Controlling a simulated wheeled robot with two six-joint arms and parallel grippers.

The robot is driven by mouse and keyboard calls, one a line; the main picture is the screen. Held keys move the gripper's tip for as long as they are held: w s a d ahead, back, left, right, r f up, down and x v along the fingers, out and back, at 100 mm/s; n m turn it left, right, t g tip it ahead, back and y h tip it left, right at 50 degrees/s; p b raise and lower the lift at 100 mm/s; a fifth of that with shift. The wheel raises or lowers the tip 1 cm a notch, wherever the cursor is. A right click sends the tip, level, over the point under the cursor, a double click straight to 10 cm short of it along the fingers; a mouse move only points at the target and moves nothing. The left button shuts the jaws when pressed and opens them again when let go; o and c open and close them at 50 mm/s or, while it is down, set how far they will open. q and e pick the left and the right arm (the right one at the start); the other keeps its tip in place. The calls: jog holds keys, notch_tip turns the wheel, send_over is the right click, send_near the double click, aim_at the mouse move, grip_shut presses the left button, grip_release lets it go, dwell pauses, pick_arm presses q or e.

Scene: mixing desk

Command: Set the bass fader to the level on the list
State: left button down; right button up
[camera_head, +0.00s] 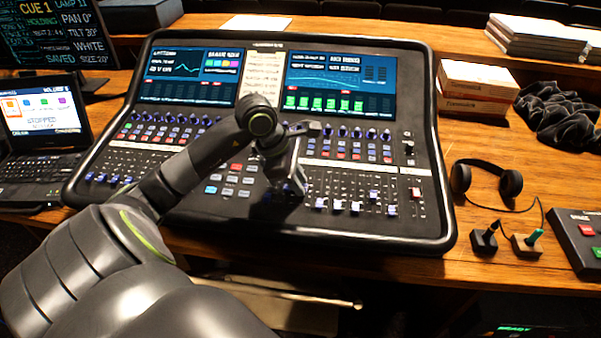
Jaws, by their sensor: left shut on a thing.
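The mixing console (436,228) stands on the wooden desk with two lit screens. A pale paper list (262,75) sits between the screens; its writing is too small to read. My left gripper (296,186) is lowered over the left end of the right fader bank and is shut on a fader cap there, which its fingers mostly hide. Fader labels are not readable, so I cannot tell by name which one is the bass fader. My right gripper is not in view.
A laptop (45,125) stands at the left. Headphones (487,180), two small joysticks (527,243) and a button box (577,238) lie at the right. Boxes (476,88), dark cloth (556,115) and stacked paper (541,40) are at the back right.

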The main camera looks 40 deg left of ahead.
pick_arm(q)
jog(key=c, duration=1.2)
grip_release()
jog(key=shift+c, duration=0.2)
jog(key=shift+s+a+r, duration=0.1)
jog(key=shift+a+r, duration=0.1)
jog(key=shift+r, duration=0.2)
jog(key=p+v, duration=0.2)
jog(key=v, duration=1.4)
jog(key=shift+r, duration=0.2)
jog(key=shift+s, duration=0.1)
